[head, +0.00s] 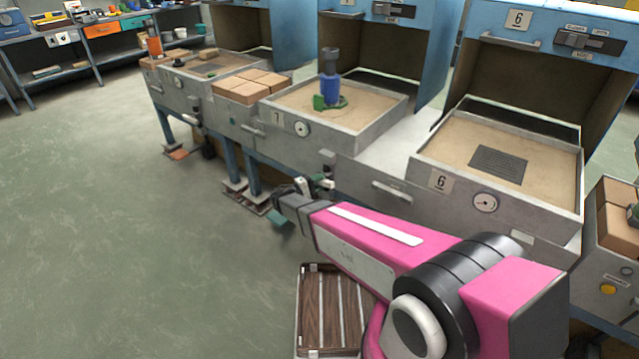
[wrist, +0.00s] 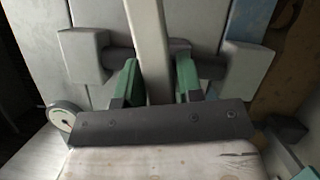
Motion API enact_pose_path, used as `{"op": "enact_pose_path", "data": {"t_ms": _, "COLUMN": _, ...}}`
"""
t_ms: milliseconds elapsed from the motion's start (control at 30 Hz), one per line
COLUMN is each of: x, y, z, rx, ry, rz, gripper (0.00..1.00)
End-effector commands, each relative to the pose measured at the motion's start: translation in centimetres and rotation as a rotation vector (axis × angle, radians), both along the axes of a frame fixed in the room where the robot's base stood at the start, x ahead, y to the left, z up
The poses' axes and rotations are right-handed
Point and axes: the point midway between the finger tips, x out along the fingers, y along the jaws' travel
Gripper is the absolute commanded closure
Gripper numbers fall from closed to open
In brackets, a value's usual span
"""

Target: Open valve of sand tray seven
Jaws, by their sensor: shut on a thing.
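Sand tray seven (head: 345,140) is the grey sand-filled tray with a 7 plate, left of tray six, in the head view. A blue and green tool (head: 329,90) stands on its sand. My gripper (wrist: 157,85) is shut on a pale upright bar (wrist: 145,28), apparently the valve lever, between its green fingers in the wrist view. A dark horizontal rod (wrist: 118,60) runs behind the bar between two grey blocks. In the head view my gripper is low in front of the tray, and its fingertips are hard to make out.
Sand tray six (head: 548,190) stands to the right, with a dark grate on its sand. Brown blocks (head: 245,92) lie left of tray seven. A slatted wooden case (head: 315,310) is on the floor below my arm. The floor at left is clear.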

Motion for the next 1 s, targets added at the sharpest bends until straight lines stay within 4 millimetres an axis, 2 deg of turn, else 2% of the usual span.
{"op": "enact_pose_path", "data": {"t_ms": 1000, "x": -0.09, "y": -0.03, "z": -0.05, "rx": -0.756, "ry": 0.591, "rz": -0.001, "gripper": 1.0}}
